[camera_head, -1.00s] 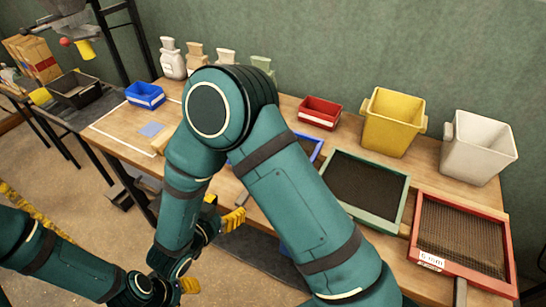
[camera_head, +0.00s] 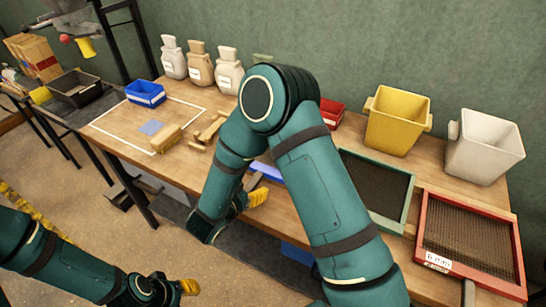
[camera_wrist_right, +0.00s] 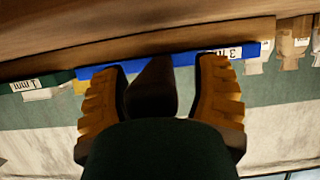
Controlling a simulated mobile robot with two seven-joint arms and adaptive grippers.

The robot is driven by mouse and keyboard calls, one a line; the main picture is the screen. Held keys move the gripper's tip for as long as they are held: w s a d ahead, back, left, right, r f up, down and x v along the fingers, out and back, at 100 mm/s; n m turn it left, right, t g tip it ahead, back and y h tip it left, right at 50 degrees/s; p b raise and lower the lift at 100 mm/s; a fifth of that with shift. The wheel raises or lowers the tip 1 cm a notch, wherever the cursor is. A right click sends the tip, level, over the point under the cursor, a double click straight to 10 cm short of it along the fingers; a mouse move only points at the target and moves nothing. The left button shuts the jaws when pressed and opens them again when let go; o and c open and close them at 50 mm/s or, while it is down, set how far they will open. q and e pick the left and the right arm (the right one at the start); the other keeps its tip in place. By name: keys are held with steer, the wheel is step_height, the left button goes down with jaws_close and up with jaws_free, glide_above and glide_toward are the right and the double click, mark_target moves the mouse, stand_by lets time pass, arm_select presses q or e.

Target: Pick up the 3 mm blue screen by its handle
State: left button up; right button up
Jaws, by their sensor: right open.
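The blue screen (camera_head: 266,171) is mostly hidden behind my right arm in the head view. The right wrist view shows its blue front edge (camera_wrist_right: 185,57) with a white label partly covered by a finger. Its dark brown handle (camera_wrist_right: 150,85) juts out between the two yellow-orange fingers of my right gripper (camera_wrist_right: 160,95), with a gap on each side. My right gripper (camera_head: 255,188) is open at the table's front edge. My left gripper (camera_head: 180,288) is low at the bottom left, away from the table; its opening cannot be made out.
A green-framed screen (camera_head: 408,207) and a red-framed screen (camera_head: 424,225) lie to the right. Yellow (camera_head: 397,120) and white (camera_head: 484,147) bins stand behind them. Several bottle-shaped sacks stand at the back. A brush (camera_head: 167,138) lies left of my right arm.

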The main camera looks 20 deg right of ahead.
steer(key=shift+o, duration=0.2)
jaws_close()
steer(key=shift+r, duration=0.1)
